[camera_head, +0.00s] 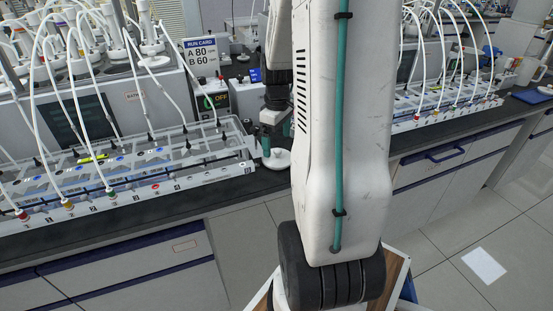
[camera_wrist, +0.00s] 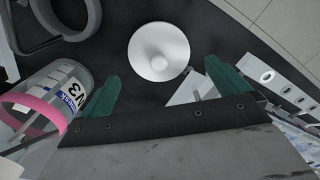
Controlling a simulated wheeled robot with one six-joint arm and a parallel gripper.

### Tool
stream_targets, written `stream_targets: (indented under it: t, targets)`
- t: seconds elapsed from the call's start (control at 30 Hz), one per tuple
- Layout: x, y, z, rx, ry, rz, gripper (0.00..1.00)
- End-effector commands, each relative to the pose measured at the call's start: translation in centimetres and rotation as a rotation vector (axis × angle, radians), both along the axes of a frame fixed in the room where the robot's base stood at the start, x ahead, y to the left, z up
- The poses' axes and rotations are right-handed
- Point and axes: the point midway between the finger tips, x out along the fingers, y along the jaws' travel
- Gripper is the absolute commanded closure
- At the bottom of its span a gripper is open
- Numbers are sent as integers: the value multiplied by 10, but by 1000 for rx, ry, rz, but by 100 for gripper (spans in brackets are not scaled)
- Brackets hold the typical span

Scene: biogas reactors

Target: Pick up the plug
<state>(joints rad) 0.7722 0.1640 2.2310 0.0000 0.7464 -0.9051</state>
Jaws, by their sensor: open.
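A white round disc with a small raised knob (camera_wrist: 159,52), which looks like the plug, lies on the dark bench top in the wrist view. In the head view it shows (camera_head: 279,159) near the bench's front edge, partly hidden by my arm. In the head view my gripper (camera_head: 266,143) points down beside the disc. I cannot tell its exact height above the bench.
A clear bottle with a pink band and N3 label (camera_wrist: 50,95) is close to the left finger. A grey curved object (camera_wrist: 62,25) lies beyond it. A rack with tubes (camera_head: 120,165) stands left of my gripper, and another rack (camera_head: 440,108) stands right. A run card (camera_head: 201,58) stands behind.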

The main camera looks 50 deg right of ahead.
Motion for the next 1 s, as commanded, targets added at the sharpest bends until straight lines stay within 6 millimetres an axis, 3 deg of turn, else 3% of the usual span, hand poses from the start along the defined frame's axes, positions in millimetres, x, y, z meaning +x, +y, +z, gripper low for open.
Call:
stream_targets:
  t: [0.4,0.67,0.8,1.0]
  targets:
    - [0,-2,-54,1,1,0,0]
    - [0,-2,-58,0,0,0,0]
    - [0,-2,-58,0,0,0,33]
    - [0,-2,-57,0,0,0,34]
